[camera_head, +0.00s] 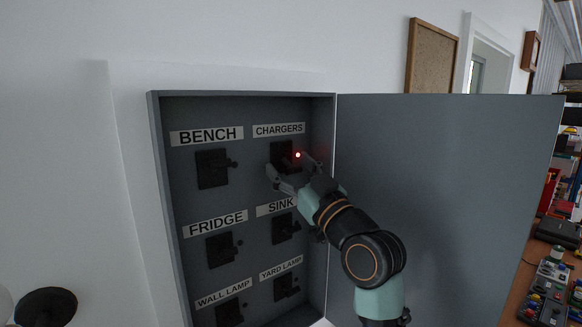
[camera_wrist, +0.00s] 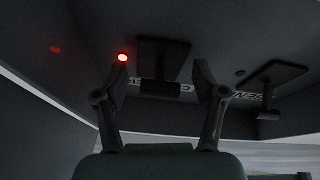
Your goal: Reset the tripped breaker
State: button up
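A grey breaker panel (camera_head: 159,180) on the white wall holds labelled black breakers. The CHARGERS breaker (camera_head: 278,152), at top right, has a lit red light (camera_head: 298,155); the other indicators look dark. My gripper (camera_head: 289,164) is in front of this breaker with its fingers spread. In the wrist view my gripper (camera_wrist: 159,72) is open and empty, and the CHARGERS breaker (camera_wrist: 162,60) with its dark lever (camera_wrist: 159,89) lies between and beyond the fingers. The red light (camera_wrist: 123,58) shows by the left fingertip. Whether a finger touches the lever, I cannot tell.
The panel door (camera_head: 445,180) stands open to the right, beside my arm. The SINK breaker (camera_head: 285,229) is just below, and the BENCH breaker (camera_head: 211,168) is to the left. The FRIDGE breaker (camera_head: 221,249) is lower left. A cluttered workbench (camera_head: 515,285) is at far right.

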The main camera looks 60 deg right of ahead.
jog(key=c, duration=1)
jog(key=shift+o, duration=0.2)
jog(key=r+g+y+p, duration=0.1)
jog(key=p, duration=0.3)
jog(key=shift+s+r+g, duration=0.1)
jog(key=shift+r+g, duration=0.15)
jog(key=shift+g, duration=0.15)
jog(key=g+p, duration=0.1)
jog(key=p, duration=0.1)
jog(key=shift+r+y+p, duration=0.2)
jog(key=shift+y+p, duration=0.1)
jog(key=shift+p, duration=0.05)
jog(key=g+y, duration=0.1)
jog(key=g, duration=0.1)
jog(key=shift+r+g+p, duration=0.1)
jog(key=shift+g+p, duration=0.2)
jog(key=shift+p, duration=0.1)
jog(key=shift+r+g+y, duration=0.2)
jog(key=shift+g+y, duration=0.3)
jog(key=shift+g, duration=0.3)
jog(key=shift+r+g+y, duration=0.15)
jog(key=shift+g+y, duration=0.35)
jog(key=shift+g, duration=0.3)
jog(key=o, duration=1.2)
jog(key=shift+c, duration=0.2)
